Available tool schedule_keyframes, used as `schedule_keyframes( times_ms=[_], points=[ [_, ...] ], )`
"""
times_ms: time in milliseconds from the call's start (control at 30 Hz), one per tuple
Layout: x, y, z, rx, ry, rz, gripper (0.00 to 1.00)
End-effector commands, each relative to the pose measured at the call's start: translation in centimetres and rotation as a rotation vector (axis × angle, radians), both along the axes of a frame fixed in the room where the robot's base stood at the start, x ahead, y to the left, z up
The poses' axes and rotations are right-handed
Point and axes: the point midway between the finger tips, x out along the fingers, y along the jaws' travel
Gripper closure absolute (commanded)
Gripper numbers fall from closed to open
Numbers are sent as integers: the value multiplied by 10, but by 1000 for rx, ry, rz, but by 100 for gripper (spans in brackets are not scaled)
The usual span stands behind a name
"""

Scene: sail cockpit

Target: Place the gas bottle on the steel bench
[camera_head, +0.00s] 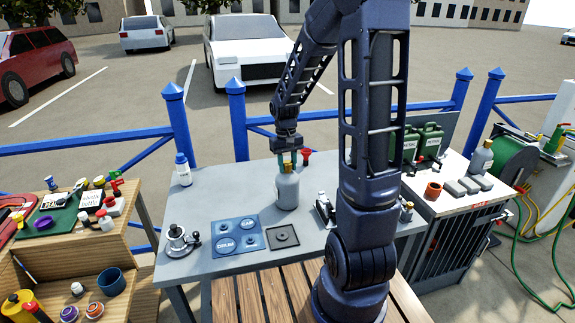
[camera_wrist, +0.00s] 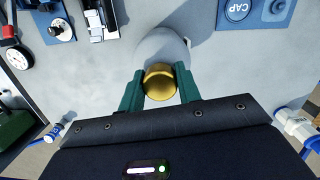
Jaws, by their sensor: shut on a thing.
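The gas bottle (camera_head: 287,190) is a grey cylinder with a rounded shoulder. It is upright over the middle of the grey steel bench (camera_head: 215,205). My gripper (camera_head: 288,161) comes down from above and is shut on the bottle's top. In the wrist view, the green fingers of my gripper (camera_wrist: 160,90) sit on both sides of the brass cap (camera_wrist: 160,78), with the grey body (camera_wrist: 165,46) below it. The bottle's base is at or very near the bench top; I cannot tell whether it touches.
A blue mat (camera_head: 238,245) marked DRUM and CAP and a dark square plate (camera_head: 282,237) lie in front. A white bottle (camera_head: 183,170), a gauge device (camera_head: 178,240) and a red-topped item (camera_head: 306,155) are nearby. Another grey bottle (camera_head: 481,158) stands on the right-hand cabinet.

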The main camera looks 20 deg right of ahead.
Motion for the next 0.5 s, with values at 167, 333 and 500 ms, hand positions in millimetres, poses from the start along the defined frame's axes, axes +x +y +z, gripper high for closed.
schedule_keyframes(
  times_ms=[167,333,500],
  points=[
    [0,0,-3,0,0,0,59],
    [0,0,-3,0,0,0,45],
    [0,0,-2,0,0,0,45]
  ],
)
